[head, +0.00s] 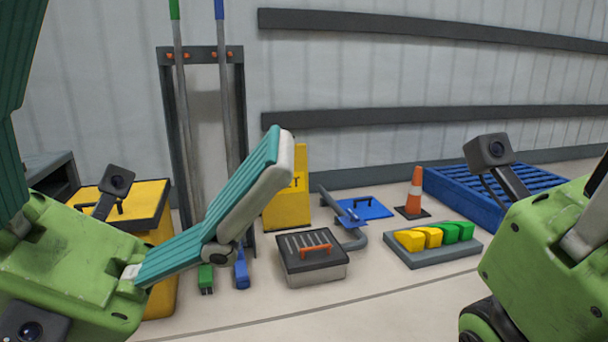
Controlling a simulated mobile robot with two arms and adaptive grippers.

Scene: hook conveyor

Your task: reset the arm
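My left gripper (158,75) comes in from the left edge with its green body low in the picture. One teal jointed finger with a grey pad bends up to the right; another teal finger rises along the left edge and leaves the frame. The fingers are wide apart with nothing between them. My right gripper (555,250) is at the lower right edge. Its green body and a bit of grey finger show, but the fingertips are out of frame. No object is seen held by it.

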